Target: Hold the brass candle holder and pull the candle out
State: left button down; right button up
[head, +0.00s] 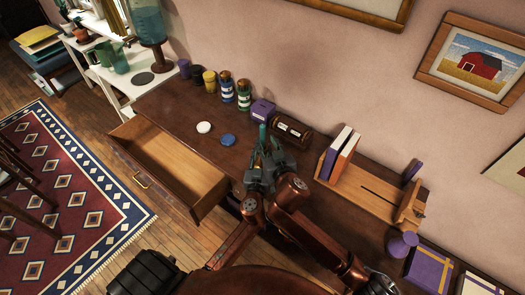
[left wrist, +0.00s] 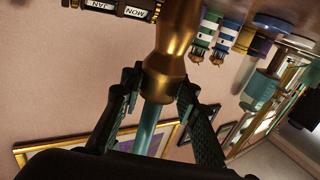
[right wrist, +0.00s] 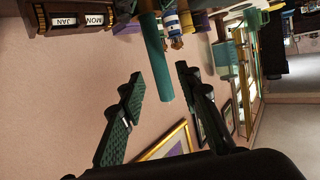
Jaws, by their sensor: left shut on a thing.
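The brass candle holder (left wrist: 171,60) shows in the left wrist view with a teal candle (left wrist: 149,130) standing in it. My left gripper (left wrist: 161,92) is shut on the holder, one finger on each side. In the right wrist view the candle (right wrist: 156,62) points in between the fingers of my right gripper (right wrist: 160,88). That gripper is open, with gaps on both sides of the candle.
A wooden calendar (head: 291,131) and a purple box (head: 262,110) stand close behind the grippers. Several jars line the wall side; a white lid (head: 204,127) and blue lid (head: 228,140) lie left. The drawer (head: 172,165) is open. A book rack (head: 372,190) stands right.

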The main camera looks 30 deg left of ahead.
aim_at(263, 137)
jog(key=shift+x, duration=2.1)
jog(key=shift+c, duration=0.2)
grip_shut()
